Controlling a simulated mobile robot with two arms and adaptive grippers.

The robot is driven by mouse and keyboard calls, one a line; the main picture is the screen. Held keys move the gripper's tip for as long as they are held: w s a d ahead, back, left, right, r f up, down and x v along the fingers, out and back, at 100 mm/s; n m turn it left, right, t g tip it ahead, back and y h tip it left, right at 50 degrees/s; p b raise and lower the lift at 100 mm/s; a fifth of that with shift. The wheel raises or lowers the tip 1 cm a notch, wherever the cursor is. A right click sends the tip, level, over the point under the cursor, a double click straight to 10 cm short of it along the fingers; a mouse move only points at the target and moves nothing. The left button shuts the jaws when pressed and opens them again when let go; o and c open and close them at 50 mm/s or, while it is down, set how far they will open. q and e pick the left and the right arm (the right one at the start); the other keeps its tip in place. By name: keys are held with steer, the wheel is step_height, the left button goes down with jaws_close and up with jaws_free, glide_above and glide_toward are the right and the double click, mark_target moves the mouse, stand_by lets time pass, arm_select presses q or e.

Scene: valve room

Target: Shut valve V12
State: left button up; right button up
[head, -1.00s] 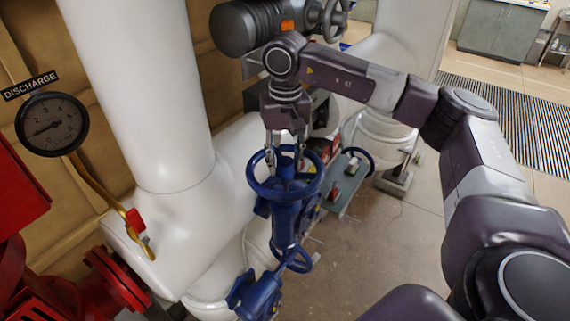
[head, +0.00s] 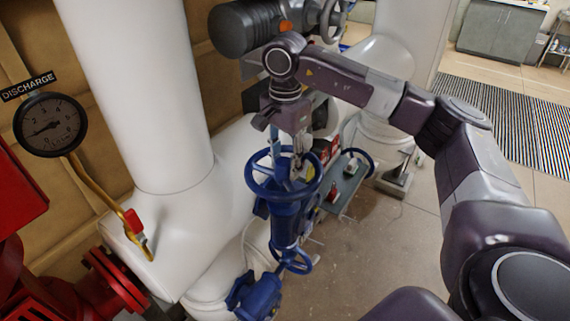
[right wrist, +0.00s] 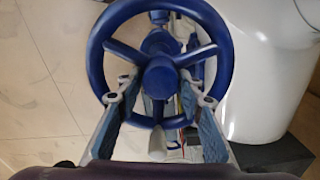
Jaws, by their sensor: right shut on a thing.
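A blue valve with a round blue handwheel (head: 250,182) stands in the middle of the head view, its stem upright. No V12 tag can be read on it. My right gripper (head: 287,160) is above the wheel, pointing down, with its fingers reaching into the ring. In the right wrist view the handwheel (right wrist: 226,60) shows its hub and spokes, and the gripper's fingertips (right wrist: 164,97) lie on either side of the hub area, shut on the wheel. The exact contact is partly hidden. My left gripper is not in view.
A thick white pipe (head: 145,90) stands left of the valve. A pressure gauge marked DISCHARGE (head: 50,124) and red piping (head: 110,280) are at the left. A dark grey actuator (head: 240,28) is behind my gripper. A smaller blue handwheel (head: 357,164) sits beyond. Floor is open at right.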

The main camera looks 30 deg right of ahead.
steer(key=m, duration=0.4)
steer(key=shift+s+a+f+m, duration=0.3)
steer(key=shift+a+f, duration=0.05)
steer(key=shift+f, duration=0.05)
steer(key=m, duration=0.3)
steer(key=shift+m, duration=0.4)
steer(key=m, duration=0.5)
steer(key=shift+s+r+p, duration=0.1)
steer(key=shift+p, duration=0.25)
steer(key=shift+o, duration=0.4)
steer(key=m, duration=0.3)
steer(key=shift+m, duration=0.4)
steer(key=shift+r, duration=0.1)
steer(key=o, duration=1.1)
steer(key=shift+w+r, duration=0.1)
steer(key=shift+w, duration=0.15)
